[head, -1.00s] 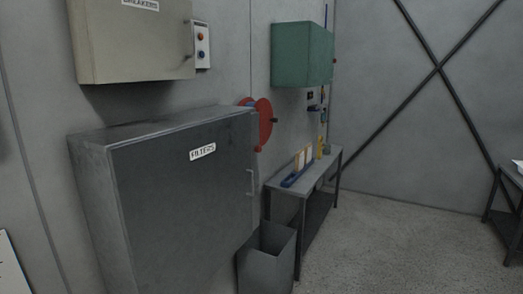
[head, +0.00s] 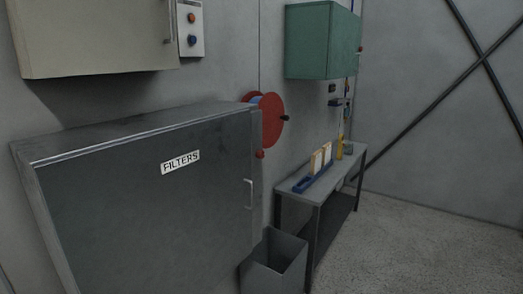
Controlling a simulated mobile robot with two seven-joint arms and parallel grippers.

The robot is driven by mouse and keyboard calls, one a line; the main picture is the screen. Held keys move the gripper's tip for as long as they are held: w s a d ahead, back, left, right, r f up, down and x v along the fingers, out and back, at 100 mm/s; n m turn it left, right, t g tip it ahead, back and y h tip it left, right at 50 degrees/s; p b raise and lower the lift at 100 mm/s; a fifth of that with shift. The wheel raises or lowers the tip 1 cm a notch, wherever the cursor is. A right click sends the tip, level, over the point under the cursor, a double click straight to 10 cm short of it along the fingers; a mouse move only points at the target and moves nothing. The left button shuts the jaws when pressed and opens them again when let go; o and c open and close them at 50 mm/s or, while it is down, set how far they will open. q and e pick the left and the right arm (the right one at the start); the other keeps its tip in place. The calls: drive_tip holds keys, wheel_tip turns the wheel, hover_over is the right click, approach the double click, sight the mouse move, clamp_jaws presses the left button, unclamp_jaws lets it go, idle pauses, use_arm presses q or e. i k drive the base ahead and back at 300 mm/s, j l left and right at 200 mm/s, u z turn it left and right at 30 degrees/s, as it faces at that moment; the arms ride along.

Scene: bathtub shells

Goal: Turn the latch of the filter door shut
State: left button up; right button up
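The filter door (head: 150,215) is the dark grey front of a wall cabinet at the left in the head view, with a white FILTERS label (head: 180,162). It looks closed against the cabinet frame. A light metal handle (head: 249,194) stands vertical near its right edge; I cannot tell whether this is the latch. Neither of my grippers shows in the view.
A beige cabinet (head: 90,35) hangs above, with a button box (head: 190,30) beside it. A red reel (head: 272,122) is on the wall. A grey bin (head: 275,265) and a narrow bench (head: 300,185) stand right of the filter cabinet. Open floor (head: 420,245) lies at the right.

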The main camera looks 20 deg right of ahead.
sight(259, 155)
drive_tip(key=i+l+u, duration=0.2)
drive_tip(key=i+l, duration=0.15)
drive_tip(key=l, duration=0.3)
drive_tip(key=i+l+u, duration=0.1)
drive_tip(key=l, duration=0.25)
drive_tip(key=i, duration=0.1)
